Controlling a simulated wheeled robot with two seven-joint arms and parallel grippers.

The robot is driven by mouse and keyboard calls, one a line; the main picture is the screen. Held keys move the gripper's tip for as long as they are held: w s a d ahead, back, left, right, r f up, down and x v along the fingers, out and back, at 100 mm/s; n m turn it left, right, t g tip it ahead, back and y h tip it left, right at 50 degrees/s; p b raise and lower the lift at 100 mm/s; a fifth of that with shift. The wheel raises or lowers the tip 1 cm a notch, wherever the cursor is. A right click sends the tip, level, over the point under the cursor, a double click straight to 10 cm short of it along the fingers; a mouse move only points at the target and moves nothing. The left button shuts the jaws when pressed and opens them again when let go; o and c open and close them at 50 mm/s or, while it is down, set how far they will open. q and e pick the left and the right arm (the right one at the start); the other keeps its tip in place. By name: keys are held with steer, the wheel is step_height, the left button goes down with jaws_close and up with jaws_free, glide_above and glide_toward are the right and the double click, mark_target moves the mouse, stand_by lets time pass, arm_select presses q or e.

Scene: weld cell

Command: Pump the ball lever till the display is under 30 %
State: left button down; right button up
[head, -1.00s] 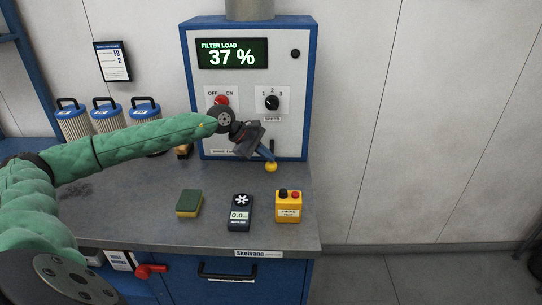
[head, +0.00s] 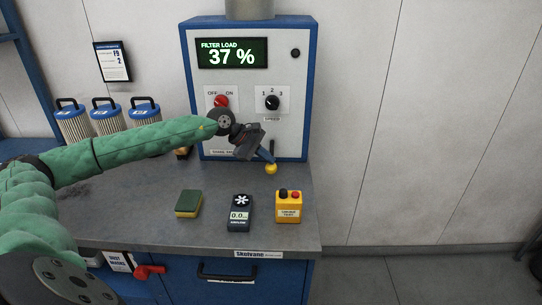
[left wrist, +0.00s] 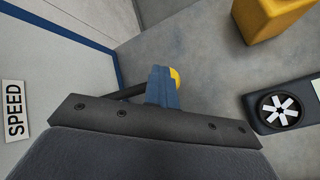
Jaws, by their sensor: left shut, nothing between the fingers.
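The display (head: 232,54) on the blue-framed grey cabinet (head: 293,125) reads FILTER LOAD 37 %. The lever's yellow ball (head: 271,169) is low in front of the cabinet, just above the worktop in the picture. My left gripper (head: 266,156) is shut and empty, its blue fingertips right at the ball from above. In the left wrist view the fingertips (left wrist: 162,87) cover most of the ball (left wrist: 175,78), and part of the black lever rod (left wrist: 130,91) shows beside them. I cannot tell whether they touch. My right gripper is not in view.
A red OFF/ON knob (head: 221,102) and a black speed knob (head: 272,102) are on the cabinet front. On the worktop (head: 150,205) lie a sponge (head: 188,203), a dark meter (head: 239,211) and a yellow button box (head: 289,206). Filter cartridges (head: 107,118) stand at the left.

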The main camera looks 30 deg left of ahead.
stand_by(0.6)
arm_select(q)
steer(key=shift+r, duration=2.65)
step_height(320, 180, up, 5)
steer(key=shift+p, duration=0.4)
steer(key=shift+f, duration=0.1)
